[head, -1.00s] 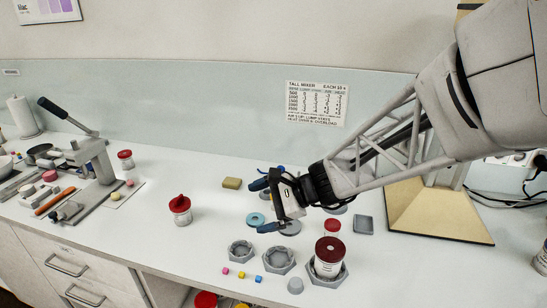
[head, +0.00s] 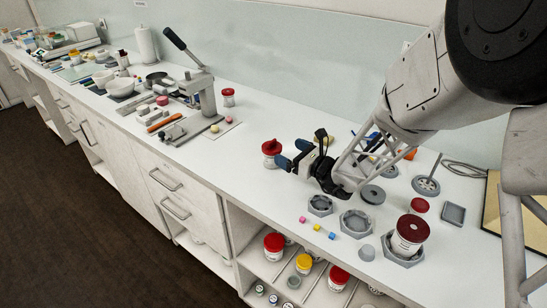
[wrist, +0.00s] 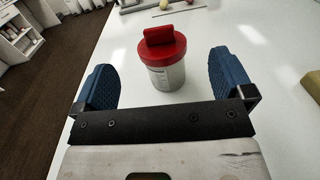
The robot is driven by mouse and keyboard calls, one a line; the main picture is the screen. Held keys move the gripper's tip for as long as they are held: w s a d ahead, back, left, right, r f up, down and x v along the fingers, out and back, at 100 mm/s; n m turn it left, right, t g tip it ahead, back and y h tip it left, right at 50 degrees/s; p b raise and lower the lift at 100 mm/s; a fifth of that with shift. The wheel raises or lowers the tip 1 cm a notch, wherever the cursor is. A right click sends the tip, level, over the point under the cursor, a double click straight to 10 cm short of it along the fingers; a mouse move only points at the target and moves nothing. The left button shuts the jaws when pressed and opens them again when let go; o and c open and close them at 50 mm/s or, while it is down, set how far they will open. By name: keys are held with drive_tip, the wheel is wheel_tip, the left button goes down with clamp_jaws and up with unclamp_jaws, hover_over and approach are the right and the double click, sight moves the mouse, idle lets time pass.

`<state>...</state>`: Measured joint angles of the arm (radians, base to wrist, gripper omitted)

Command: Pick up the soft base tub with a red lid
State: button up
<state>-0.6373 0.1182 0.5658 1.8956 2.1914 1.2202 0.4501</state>
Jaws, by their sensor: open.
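A white tub with a red lid (head: 271,153) stands upright on the counter, left of my gripper (head: 293,154). In the wrist view the tub (wrist: 167,78) has a raised red grip bar on its lid. My gripper (wrist: 164,82) is open, its two blue fingers spread either side of the tub's line, with the tub just ahead and visible gaps to both fingers. No contact shows. Its label is too small to read. Other red-lidded tubs are a small one (head: 228,98) by the press and a larger dark-red-lidded one (head: 409,235) in a grey hexagonal holder.
Empty hexagonal holders (head: 356,224) and small coloured cubes (head: 317,227) lie right of the tub near the front edge. A lever press (head: 207,95) stands to the left. A yellow-green block is behind my gripper. A shelf below holds more tubs (head: 274,245).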

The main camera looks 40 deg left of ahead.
sight(273, 144)
drive_tip(key=shift+a, duration=0.1)
drive_tip(key=shift+w+a, duration=0.1)
drive_tip(key=shift+a, duration=1.05)
drive_tip(key=shift+a, duration=0.1)
drive_tip(key=shift+w+a+f, duration=0.1)
drive_tip(key=shift+a, duration=2.4)
drive_tip(key=shift+c, duration=0.3)
drive_tip(key=c, duration=1.2)
